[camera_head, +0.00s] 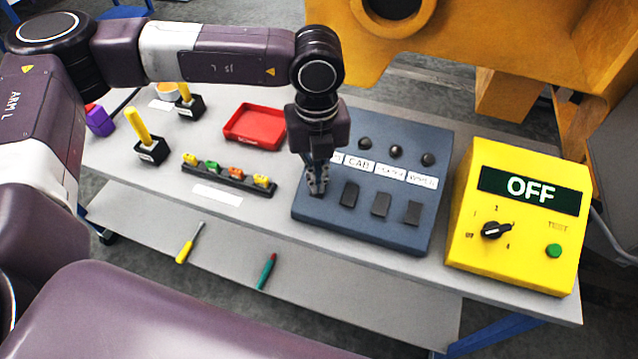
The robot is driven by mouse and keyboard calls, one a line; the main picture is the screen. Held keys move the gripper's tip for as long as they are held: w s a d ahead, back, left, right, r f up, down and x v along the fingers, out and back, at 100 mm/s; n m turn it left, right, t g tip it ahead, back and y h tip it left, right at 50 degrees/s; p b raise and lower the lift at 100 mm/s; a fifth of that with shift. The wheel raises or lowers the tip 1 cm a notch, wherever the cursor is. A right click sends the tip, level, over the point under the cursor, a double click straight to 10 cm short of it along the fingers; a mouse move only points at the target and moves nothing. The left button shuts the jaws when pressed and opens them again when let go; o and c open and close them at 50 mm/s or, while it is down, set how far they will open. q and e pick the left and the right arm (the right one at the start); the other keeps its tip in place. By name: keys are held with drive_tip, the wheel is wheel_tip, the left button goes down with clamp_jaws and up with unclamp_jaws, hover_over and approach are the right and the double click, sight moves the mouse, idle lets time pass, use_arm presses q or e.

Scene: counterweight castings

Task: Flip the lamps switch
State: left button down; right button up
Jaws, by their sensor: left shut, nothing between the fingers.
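A blue-grey switch panel (375,232) lies on the table. Three dark rocker switches show on it: one (348,195), a middle one (381,204) and a right one (413,212). Above them are white labels; one reads CAB (358,163). The leftmost label is mostly hidden behind my left gripper, so I cannot read it. My left gripper (317,187) is shut and empty, pointing down over the panel's left end, left of the visible switches. It covers the spot where a leftmost switch would sit; I cannot tell whether it touches anything. My right gripper is not in view.
A yellow box (468,250) with an OFF display, a dial and a green button stands right of the panel. A red tray (256,125), a rack of small coloured pieces (228,179) and yellow-handled black blocks (152,150) are left. Two tools lie on the lower shelf.

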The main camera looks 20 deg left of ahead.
use_arm(q)
drive_tip(key=shift+r+p, duration=0.35)
drive_tip(key=shift+r, duration=0.6)
drive_tip(key=shift+r+p, duration=0.8)
drive_tip(key=shift+r, duration=1.65)
drive_tip(key=shift+f, duration=0.1)
